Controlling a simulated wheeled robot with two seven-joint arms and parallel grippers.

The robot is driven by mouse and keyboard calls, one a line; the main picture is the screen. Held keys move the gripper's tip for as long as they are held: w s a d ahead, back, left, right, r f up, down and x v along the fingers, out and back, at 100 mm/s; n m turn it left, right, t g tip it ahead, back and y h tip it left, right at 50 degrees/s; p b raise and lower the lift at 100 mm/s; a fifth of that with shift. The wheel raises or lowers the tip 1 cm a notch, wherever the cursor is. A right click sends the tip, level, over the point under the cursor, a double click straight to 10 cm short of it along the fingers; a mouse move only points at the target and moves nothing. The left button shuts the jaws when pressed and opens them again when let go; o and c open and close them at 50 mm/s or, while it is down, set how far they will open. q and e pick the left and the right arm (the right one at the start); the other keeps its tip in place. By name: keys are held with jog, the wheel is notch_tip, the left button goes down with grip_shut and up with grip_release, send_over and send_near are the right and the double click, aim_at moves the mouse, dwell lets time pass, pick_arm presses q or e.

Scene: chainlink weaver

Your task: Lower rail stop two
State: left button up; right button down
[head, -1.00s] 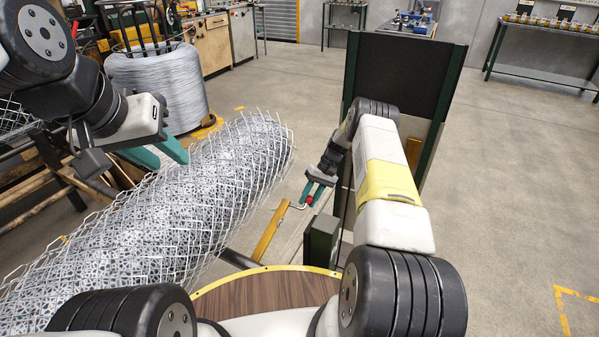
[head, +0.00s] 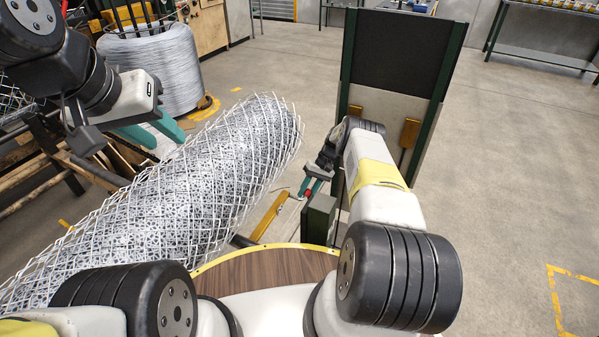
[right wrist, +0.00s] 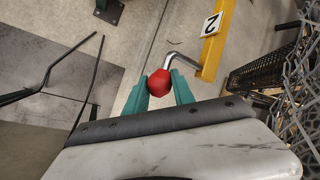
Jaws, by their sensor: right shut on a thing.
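Rail stop two is a yellow bar (head: 269,217), low to the right of the mesh roll's far end. In the right wrist view the yellow bar (right wrist: 215,42) carries a white plate with the number 2. A bent metal handle (right wrist: 178,57) joins its end to a red knob (right wrist: 158,83). My right gripper (right wrist: 159,86) is shut on the red knob, which sits between its teal fingers. The right gripper (head: 315,185) also shows in the head view. My left gripper (head: 158,132) is open and empty above the roll's left side.
The large chain-link roll (head: 180,200) lies along the left. A dark panel with green posts (head: 395,70) stands just beyond my right arm, with a green box post (head: 319,220) close by. A wire coil (head: 155,70) stands behind the roll.

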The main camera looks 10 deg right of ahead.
jog(key=shift+s+d+f, duration=0.15)
jog(key=shift+s+f, duration=0.05)
jog(key=shift+f, duration=0.2)
jog(key=c, duration=1.1)
grip_release()
jog(key=shift+w, duration=0.1)
jog(key=shift+r, duration=0.1)
jog(key=shift+r, duration=0.1)
jog(key=shift+w+d+r, duration=0.1)
jog(key=shift+w+r, duration=0.05)
jog(key=shift+r, duration=0.15)
jog(key=v, duration=0.7)
jog(key=shift+f, duration=0.1)
